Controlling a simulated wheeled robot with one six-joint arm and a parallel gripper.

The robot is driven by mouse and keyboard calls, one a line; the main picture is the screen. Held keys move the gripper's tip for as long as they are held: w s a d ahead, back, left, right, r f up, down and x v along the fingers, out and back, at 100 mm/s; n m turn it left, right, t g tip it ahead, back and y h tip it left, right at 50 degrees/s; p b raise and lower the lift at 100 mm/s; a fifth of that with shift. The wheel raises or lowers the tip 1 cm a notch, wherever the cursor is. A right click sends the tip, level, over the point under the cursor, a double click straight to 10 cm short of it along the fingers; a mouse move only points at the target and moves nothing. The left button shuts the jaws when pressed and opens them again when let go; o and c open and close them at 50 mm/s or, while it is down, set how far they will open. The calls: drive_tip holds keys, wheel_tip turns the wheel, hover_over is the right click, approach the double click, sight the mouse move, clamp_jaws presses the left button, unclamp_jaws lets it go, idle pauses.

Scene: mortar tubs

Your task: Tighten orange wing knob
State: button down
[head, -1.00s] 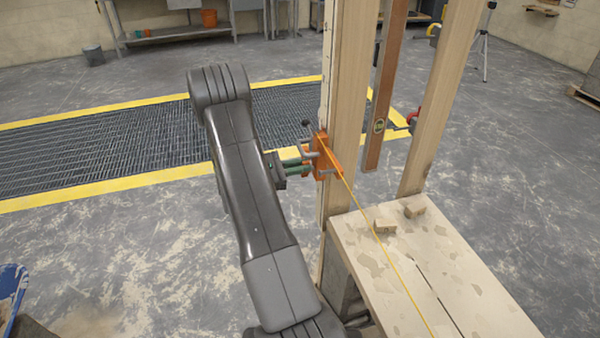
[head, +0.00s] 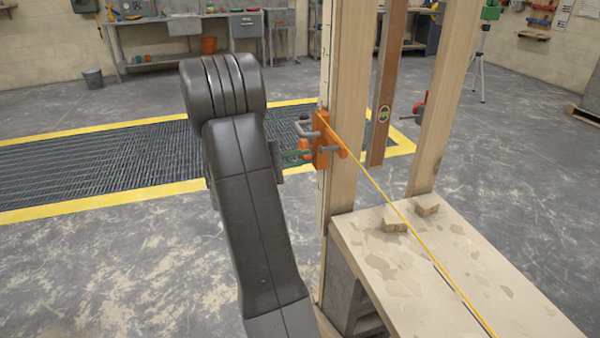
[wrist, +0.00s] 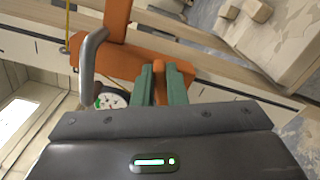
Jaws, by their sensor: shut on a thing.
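An orange bracket (head: 321,139) sits on the side of the near wooden post (head: 348,110), with grey bent rods on it. The orange wing knob (head: 304,147) is small beside the bracket's left side in the head view. In the wrist view, the knob (wrist: 161,88) shows between the two green fingers of my gripper (wrist: 161,80), with the bracket (wrist: 108,57) just beyond them. My gripper is shut on the knob; it also shows in the head view (head: 300,156), coming from the left. The knob is largely hidden by the fingers.
A yellow string (head: 400,215) runs from the bracket over the pale tabletop (head: 440,290). Two small blocks (head: 395,218) lie on that top. A brown spirit level (head: 388,80) stands between the posts.

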drive_tip(key=m+b, duration=0.1)
drive_tip(key=b, duration=0.1)
drive_tip(key=m+b, duration=0.3)
drive_tip(key=b, duration=0.1)
drive_tip(key=shift+w+a+f+m, duration=0.1)
drive_tip(key=shift+f+m, duration=0.2)
drive_tip(key=shift+r+b, duration=0.1)
drive_tip(key=shift+b, duration=0.2)
drive_tip(key=c, duration=1.5)
unclamp_jaws()
drive_tip(key=shift+o, duration=0.6)
drive_tip(key=shift+w, duration=0.1)
drive_tip(key=shift+f, duration=0.2)
drive_tip(key=p+v, duration=0.2)
drive_tip(key=v, duration=1.2)
